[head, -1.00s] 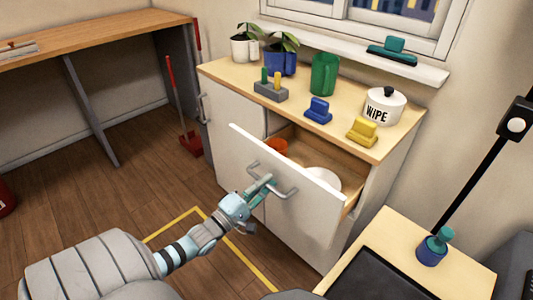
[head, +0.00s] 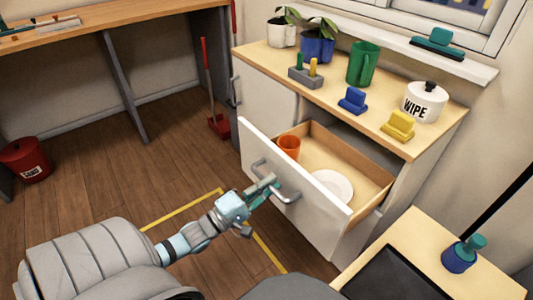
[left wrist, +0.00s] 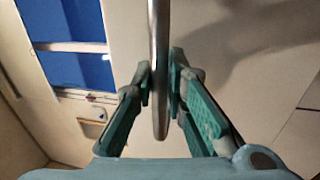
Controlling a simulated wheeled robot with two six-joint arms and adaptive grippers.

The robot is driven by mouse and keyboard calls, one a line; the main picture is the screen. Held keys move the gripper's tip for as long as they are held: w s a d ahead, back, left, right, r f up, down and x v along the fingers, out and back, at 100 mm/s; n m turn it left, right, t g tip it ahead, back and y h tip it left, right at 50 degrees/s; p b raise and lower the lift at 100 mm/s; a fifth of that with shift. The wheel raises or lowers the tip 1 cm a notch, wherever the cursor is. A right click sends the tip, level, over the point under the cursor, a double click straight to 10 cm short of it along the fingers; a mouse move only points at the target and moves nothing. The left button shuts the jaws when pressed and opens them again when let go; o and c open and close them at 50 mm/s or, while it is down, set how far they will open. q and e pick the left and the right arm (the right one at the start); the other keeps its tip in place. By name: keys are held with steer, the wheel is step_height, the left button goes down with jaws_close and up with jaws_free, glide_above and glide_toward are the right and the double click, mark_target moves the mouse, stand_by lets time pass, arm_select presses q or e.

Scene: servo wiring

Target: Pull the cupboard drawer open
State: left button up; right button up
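The cupboard drawer (head: 310,203) stands well out from the cupboard, with its wooden inside showing. An orange cup (head: 289,146) and a white plate (head: 333,186) lie in it. My left gripper (head: 268,188) is at the grey bar handle (head: 287,197) on the drawer's white front. In the left wrist view the handle bar (left wrist: 160,75) runs between the two teal fingers (left wrist: 159,88), which are closed in on it from both sides. My right gripper is not in view.
A small table (head: 430,240) stands at the right. Open wooden floor (head: 150,170) lies at the left, with a red bin (head: 25,160).

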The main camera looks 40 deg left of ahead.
arm_select(q)
steer(key=o, duration=0.3)
steer(key=v, duration=1.2)
